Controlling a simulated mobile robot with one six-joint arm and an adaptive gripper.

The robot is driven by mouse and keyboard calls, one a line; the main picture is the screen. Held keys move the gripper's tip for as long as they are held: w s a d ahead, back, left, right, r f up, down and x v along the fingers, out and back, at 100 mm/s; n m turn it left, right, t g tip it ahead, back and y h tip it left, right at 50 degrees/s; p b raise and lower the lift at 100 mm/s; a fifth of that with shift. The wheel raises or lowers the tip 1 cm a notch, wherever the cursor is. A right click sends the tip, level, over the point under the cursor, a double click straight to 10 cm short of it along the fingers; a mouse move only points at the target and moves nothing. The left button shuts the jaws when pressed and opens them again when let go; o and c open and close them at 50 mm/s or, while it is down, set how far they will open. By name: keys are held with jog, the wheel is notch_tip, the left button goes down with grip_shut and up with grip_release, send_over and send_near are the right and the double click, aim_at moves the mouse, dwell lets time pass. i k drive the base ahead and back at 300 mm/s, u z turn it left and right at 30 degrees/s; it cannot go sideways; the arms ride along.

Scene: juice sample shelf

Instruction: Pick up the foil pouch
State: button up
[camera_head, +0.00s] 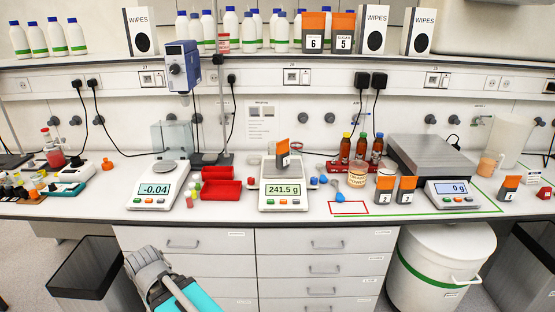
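Several pouch-like packs with orange tops and grey, number-labelled lower parts are in view; I cannot tell which one the task means. One pouch (283,153) stands upright on the pan of the middle balance (284,194), which reads 241.5 g. Two more, a left pouch (384,188) and a right pouch (406,189), stand on the bench right of it. Another pouch (509,187) is at the far right. Pouches 6 (313,32) and 5 (343,32) stand on the shelf. My gripper (140,257) is low at left, before the drawers, apart from all pouches. Its finger opening is unclear.
Brown bottles (361,147) in a red rack stand behind the bench pouches. Red trays (222,192) and a left balance (155,192) are left of the middle balance. A large scale (435,158) is at right. Bins (89,270) stand below the bench edge.

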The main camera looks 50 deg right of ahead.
aim_at(282, 154)
jog(key=z, duration=0.05)
jog(key=k, duration=1)
jog(key=z, duration=1.45)
jog(key=i, duration=1)
jog(key=z, duration=0.05)
